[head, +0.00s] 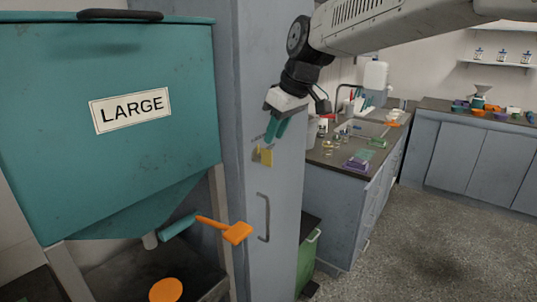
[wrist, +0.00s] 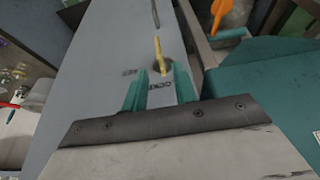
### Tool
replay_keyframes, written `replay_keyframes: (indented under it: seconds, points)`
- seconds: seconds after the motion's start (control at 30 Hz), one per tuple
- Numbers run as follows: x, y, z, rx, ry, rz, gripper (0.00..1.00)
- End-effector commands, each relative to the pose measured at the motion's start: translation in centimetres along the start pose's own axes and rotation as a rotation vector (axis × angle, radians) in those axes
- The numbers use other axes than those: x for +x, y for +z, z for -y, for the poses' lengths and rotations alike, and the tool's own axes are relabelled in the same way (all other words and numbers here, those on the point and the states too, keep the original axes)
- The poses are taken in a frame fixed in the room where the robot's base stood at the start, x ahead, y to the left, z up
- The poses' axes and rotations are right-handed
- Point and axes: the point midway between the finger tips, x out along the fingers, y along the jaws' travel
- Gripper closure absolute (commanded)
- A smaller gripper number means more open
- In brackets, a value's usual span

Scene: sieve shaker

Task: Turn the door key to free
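The yellow door key (head: 265,156) sticks out of the front of the tall grey-blue cabinet door (head: 278,195), above its handle. In the wrist view the key (wrist: 158,52) stands upright in the picture at a dark round lock, with small dark lettering beside and below it, too small to read surely. My gripper (head: 275,134) has teal fingers and hangs just above the key. In the wrist view my gripper (wrist: 159,86) is open, its fingers apart with nothing between them. The key lies just beyond the fingertips, seemingly not touched.
A grey bar handle (head: 264,217) is lower on the door. A teal hopper marked LARGE (head: 120,140) stands left, with an orange lever (head: 237,232) jutting out near the cabinet. A counter (head: 335,172) with small vessels stands right. The floor (head: 420,240) at right is clear.

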Motion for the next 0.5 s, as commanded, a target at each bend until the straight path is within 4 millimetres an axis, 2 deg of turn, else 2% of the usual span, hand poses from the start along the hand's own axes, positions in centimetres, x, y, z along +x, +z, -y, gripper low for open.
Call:
replay_keyframes:
  seconds: [0.3,0.5]
  points:
    - [4.9,0.1,-0.1,0.002,-0.001,0.003,0.72]
    - [6.9,0.1,-0.1,0.002,0.000,0.002,0.72]
